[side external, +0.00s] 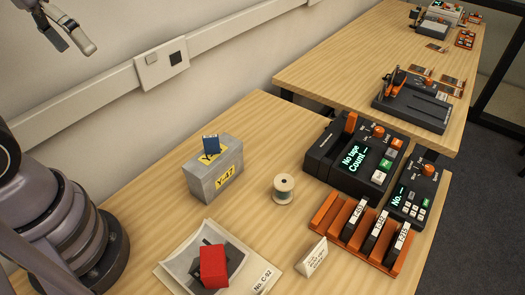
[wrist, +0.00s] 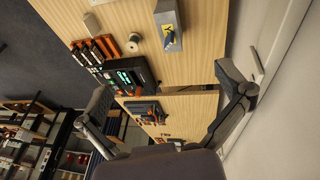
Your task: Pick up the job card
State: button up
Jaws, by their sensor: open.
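A small white folded card with dark print (side external: 312,257), which looks like the job card, stands on the near table in front of the orange rack. I cannot read its print. It also shows as a pale shape near the top of the wrist view (wrist: 92,22). My gripper (side external: 72,32) is at the upper left of the side view, high above the table and well apart from the card. In the wrist view my gripper (wrist: 166,84) has its fingers spread wide with nothing between them.
A white tray (side external: 173,264) marked C-92 holds a red block (side external: 213,267). The orange rack (side external: 326,212) and dark display machine (side external: 322,157) fill the right.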

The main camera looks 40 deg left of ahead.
jog(key=w+d+f+n+g+h, duration=0.2)
jog(key=w+d+f+g+h, duration=0.15)
jog(key=d, duration=0.45)
jog(key=w+d+f+n+g+h, duration=0.1)
jog(key=w+d+f+g+h, duration=0.15)
jog(key=d+g, duration=0.4)
jog(key=n+t+h, duration=0.2)
jog(key=n+h, duration=0.7)
jog(key=n, duration=0.1)
send_over(313, 250)
jog(key=a, duration=0.4)
notch_tip(313, 250, down, 17)
jog(key=f+n+t, duration=0.1)
jog(key=f, duration=0.3)
jog(key=d+f+n+t, duration=0.1)
jog(key=f, duration=0.4)
jog(key=f+n+t, duration=0.1)
jog(key=f, duration=0.3)
jog(key=shift+w+d+f+h, duration=0.15)
jog(key=shift+w+f+h, duration=0.05)
jog(key=shift+h, duration=0.2)
jog(key=shift+s+d+f, duration=0.1)
jog(key=shift+d+f, duration=0.15)
jog(key=shift+d, duration=0.25)
jog(key=shift+d+f, duration=0.25)
jog(key=shift+d, duration=0.75)
jog(key=c, duration=0.7)
